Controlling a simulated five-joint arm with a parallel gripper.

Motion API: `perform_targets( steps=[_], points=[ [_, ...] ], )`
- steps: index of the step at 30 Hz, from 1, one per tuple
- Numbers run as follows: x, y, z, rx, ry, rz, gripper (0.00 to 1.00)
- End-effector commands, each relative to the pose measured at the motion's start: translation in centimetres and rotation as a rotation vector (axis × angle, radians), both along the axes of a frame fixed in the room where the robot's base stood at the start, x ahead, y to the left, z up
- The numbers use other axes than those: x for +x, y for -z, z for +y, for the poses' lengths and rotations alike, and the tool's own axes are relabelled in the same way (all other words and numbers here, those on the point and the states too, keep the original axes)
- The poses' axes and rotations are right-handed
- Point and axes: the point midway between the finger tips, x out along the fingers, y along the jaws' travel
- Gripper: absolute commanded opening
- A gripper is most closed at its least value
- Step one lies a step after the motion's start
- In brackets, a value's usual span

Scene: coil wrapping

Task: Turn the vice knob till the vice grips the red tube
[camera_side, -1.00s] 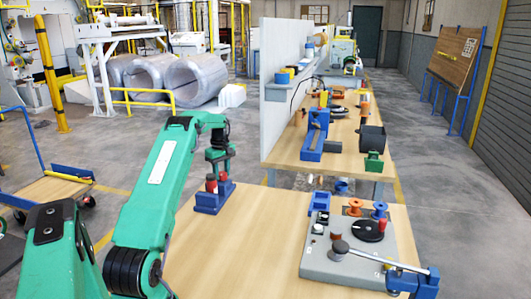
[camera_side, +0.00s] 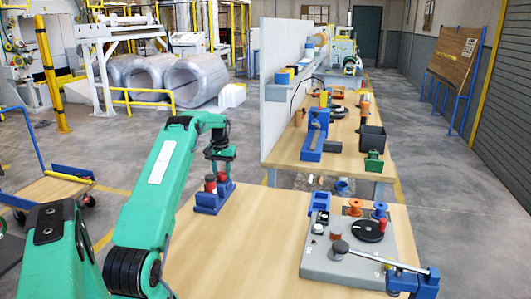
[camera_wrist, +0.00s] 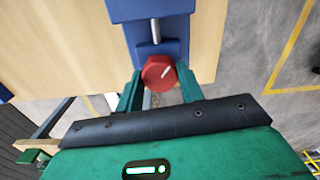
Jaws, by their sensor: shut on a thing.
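The blue vice (camera_side: 208,203) stands at the far left of the wooden table; its blue body (camera_wrist: 155,30) and silver screw rod also show in the wrist view. In the side view my gripper (camera_side: 220,168) points down at the vice. Two red parts show there, and I cannot tell which is the red tube. The vice jaws are too small to judge.
A grey device with a black turntable (camera_side: 368,231), a red piece (camera_side: 382,225) and spools stands at the table's right. The table between it and the vice is clear. A second bench (camera_side: 340,163) with tools stands behind.

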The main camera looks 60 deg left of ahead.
Motion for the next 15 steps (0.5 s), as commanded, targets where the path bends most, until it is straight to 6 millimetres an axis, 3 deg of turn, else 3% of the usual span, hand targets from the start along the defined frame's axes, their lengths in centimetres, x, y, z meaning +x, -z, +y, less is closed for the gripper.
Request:
perform_targets(
  steps=[15],
  points=[
    [0.01,-0.17,-0.07,-0.001,0.49,0.001,0.15]
  ],
)
